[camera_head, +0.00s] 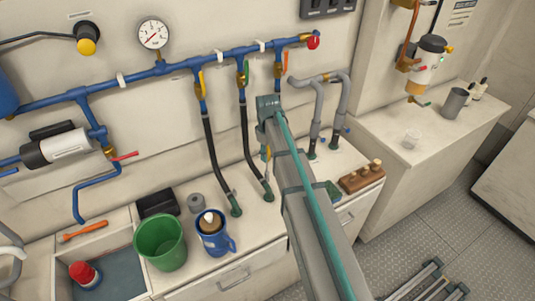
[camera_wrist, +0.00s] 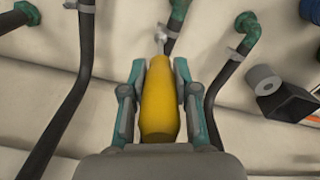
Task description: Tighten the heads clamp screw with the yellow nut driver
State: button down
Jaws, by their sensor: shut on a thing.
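My gripper (camera_wrist: 159,72) is shut on the yellow nut driver (camera_wrist: 160,105) in the wrist view, with a finger on each side of its handle. The driver's metal shaft points away from me, toward a dark hose (camera_wrist: 176,27) with a green fitting (camera_wrist: 180,8). A small pale metal part shows at the driver's tip beside this hose. I cannot tell whether the tip sits on a clamp screw, or which hose is the heads one. In the head view my arm hides most of the gripper, and only a small yellowish bit shows beside it.
Other black hoses stand close by, one at left (camera_wrist: 84,65) and one at right (camera_wrist: 228,75) in the wrist view. A blue manifold pipe (camera_head: 225,55) runs above. A green bucket (camera_head: 160,243), blue mug (camera_head: 214,238) and black box (camera_head: 157,202) stand left on the counter.

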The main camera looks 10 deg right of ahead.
jog(key=shift+w+r, duration=0.15)
jog(key=shift+r+p, duration=1.5)
jog(key=shift+r, duration=0.9)
